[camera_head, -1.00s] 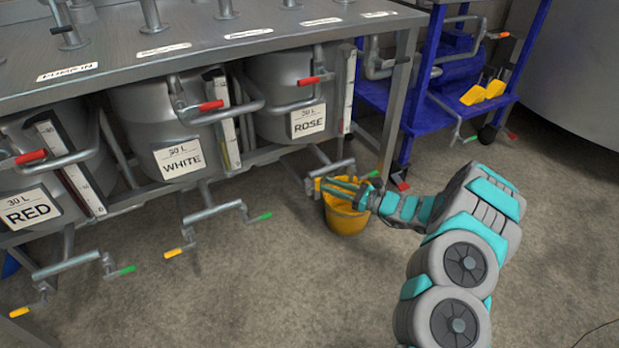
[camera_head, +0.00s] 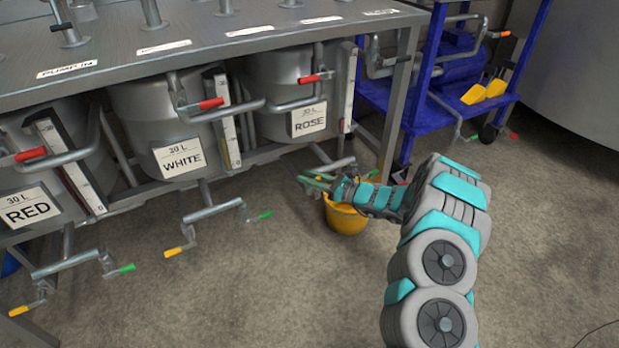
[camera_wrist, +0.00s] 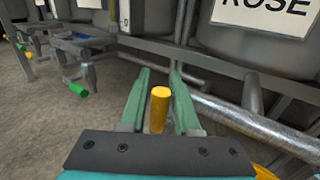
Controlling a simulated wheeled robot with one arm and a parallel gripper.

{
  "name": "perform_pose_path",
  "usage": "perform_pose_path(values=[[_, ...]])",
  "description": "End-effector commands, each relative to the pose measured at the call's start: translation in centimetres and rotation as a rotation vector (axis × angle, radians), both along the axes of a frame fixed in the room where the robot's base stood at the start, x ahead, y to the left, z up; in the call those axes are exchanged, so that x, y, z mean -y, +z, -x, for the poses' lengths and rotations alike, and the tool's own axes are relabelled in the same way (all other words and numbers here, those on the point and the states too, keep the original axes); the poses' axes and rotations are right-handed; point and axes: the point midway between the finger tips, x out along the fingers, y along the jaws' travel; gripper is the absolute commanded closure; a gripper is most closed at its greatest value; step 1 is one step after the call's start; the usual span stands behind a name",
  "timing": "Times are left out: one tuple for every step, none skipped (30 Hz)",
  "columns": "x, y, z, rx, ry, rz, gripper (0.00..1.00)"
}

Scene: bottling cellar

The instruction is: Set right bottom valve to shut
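The right bottom valve is the pipe (camera_head: 333,166) with crank handles under the ROSE tank (camera_head: 285,75). Its yellow grip (camera_wrist: 159,108) stands upright between the two green fingers of my gripper (camera_wrist: 159,85) in the wrist view. The fingers are apart, with the grip close between them; I see no clear clamping.
The WHITE tank's bottom valve (camera_head: 212,212) and the RED tank's (camera_head: 66,265) are to the left, each with yellow and green grips. The steel table (camera_head: 200,60) overhangs the tanks. A blue cart (camera_head: 430,105) stands at right.

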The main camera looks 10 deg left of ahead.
Motion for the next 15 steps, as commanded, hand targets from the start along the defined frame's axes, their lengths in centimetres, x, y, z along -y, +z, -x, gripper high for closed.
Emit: perform_pose_path(values=[[0.01, 0.01, -0.01, 0.000, 0.000, 0.000, 0.77], [0.01, 0.01, -0.01, 0.000, 0.000, 0.000, 0.80], [0.01, 0.01, -0.01, 0.000, 0.000, 0.000, 0.85], [0.01, 0.01, -0.01, 0.001, 0.000, 0.000, 0.88], [0.01, 0.01, -0.01, 0.001, 0.000, 0.000, 0.92], [0.02, 0.01, 0.00, 0.001, 0.000, 0.000, 0.96], [0.02, 0.00, 0.00, 0.000, 0.000, 0.000, 0.99], [0.02, 0.00, 0.00, 0.000, 0.000, 0.000, 1.00], [0.02, 0.00, 0.00, 0.000, 0.000, 0.000, 1.00], [0.02, 0.01, 0.00, 0.001, 0.000, 0.000, 1.00], [0.02, 0.01, 0.00, 0.001, 0.000, 0.000, 1.00], [0.02, 0.01, 0.00, 0.001, 0.000, 0.000, 1.00], [0.02, 0.02, 0.00, 0.001, 0.000, 0.000, 1.00], [0.02, 0.01, 0.00, 0.001, 0.000, 0.000, 1.00], [0.02, 0.01, 0.00, 0.001, 0.000, 0.000, 1.00]])
